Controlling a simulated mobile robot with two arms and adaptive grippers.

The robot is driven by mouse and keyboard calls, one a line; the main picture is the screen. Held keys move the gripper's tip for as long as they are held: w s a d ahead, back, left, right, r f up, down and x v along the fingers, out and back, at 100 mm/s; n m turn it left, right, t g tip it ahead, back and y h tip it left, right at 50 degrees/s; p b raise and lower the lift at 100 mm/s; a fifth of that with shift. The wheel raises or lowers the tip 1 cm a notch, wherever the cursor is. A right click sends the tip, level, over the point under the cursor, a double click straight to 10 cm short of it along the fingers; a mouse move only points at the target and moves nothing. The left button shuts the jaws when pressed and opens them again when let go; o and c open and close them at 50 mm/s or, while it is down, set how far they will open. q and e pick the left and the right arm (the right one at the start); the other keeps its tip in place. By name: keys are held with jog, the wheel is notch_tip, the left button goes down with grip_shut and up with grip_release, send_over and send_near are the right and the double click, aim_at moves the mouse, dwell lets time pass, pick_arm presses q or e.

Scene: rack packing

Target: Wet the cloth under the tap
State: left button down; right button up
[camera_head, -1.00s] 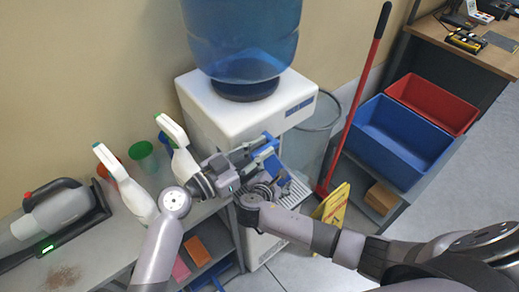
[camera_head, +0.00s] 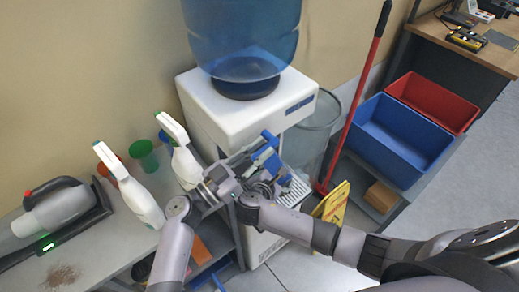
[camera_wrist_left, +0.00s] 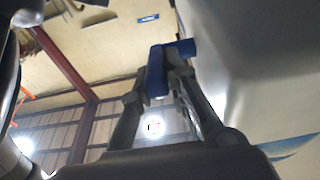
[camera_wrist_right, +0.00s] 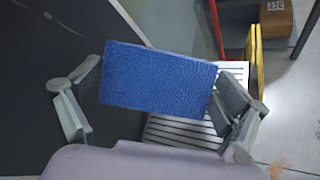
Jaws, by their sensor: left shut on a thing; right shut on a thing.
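The blue cloth (camera_wrist_right: 157,80) is a flat textured rectangle in the right wrist view. My right gripper (camera_wrist_right: 156,103) is shut on it, with one finger at each side, above the slatted drip tray (camera_wrist_right: 190,130). The white water dispenser (camera_head: 225,118) stands against the wall with a blue bottle on top. My left gripper (camera_wrist_left: 163,75) is shut on a blue part (camera_wrist_left: 157,72) at the dispenser's front, which looks like the tap. Both grippers crowd together there in the head view, with the left one higher. I cannot see any water flowing.
Two white spray bottles (camera_head: 130,187) and a handheld vacuum (camera_head: 58,207) stand on the shelf at left. A red-handled pole (camera_head: 356,105), a bin (camera_head: 309,140) and a yellow sign (camera_head: 333,203) are right of the dispenser. Blue (camera_head: 402,135) and red crates sit farther right.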

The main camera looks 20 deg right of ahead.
pick_arm(q)
jog(key=shift+f, duration=0.1)
jog(key=c, duration=1.6)
grip_release()
jog(key=shift+o, duration=0.2)
jog(key=v, duration=1.2)
